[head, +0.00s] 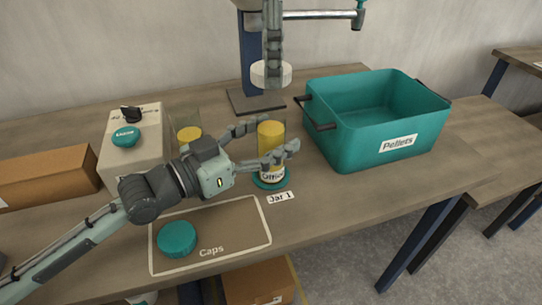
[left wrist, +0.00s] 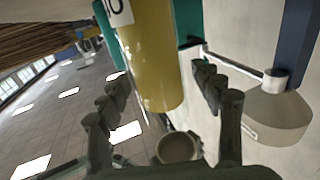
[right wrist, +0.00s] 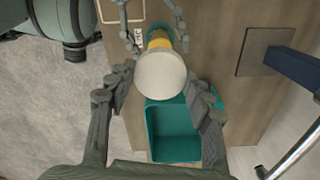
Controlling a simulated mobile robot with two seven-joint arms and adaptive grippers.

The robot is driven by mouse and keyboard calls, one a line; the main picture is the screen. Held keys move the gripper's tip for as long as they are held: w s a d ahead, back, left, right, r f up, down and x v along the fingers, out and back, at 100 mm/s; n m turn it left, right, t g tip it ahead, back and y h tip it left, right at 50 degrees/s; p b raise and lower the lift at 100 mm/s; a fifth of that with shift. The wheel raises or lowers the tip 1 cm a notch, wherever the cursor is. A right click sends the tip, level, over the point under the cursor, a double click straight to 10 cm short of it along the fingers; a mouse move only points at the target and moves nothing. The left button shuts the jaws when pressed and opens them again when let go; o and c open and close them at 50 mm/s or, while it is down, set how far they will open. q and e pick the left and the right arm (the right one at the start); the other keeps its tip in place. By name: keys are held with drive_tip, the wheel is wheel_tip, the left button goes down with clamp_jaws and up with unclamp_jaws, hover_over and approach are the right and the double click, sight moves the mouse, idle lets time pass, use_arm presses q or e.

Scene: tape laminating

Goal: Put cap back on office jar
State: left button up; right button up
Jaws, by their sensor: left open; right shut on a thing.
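The office jar (head: 271,133) is a clear upright jar with yellow contents and an "Office" label, on a teal disc (head: 270,180) behind the "Jar 1" label. My left gripper (head: 279,135) is open, its fingers on either side of the jar. In the left wrist view the jar (left wrist: 150,65) lies between the fingers, with a gap on the right side. My right gripper (head: 271,82) is shut on a round white cap (head: 262,75) above the jar, apart from it. In the right wrist view the cap (right wrist: 160,74) covers part of the jar.
A teal cap (head: 177,239) lies on the "Caps" mat (head: 235,215). A teal "Pellets" bin (head: 360,150) stands right of the jar, close by. A post on a dark base (head: 240,103) stands behind. Another yellow-filled jar (head: 188,133) and a box (head: 135,160) are left.

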use_arm(q)
clamp_jaws()
use_arm(e)
drive_tip(key=shift+f, duration=2.5)
drive_tip(key=shift+f, duration=0.9)
drive_tip(key=shift+f, duration=0.55)
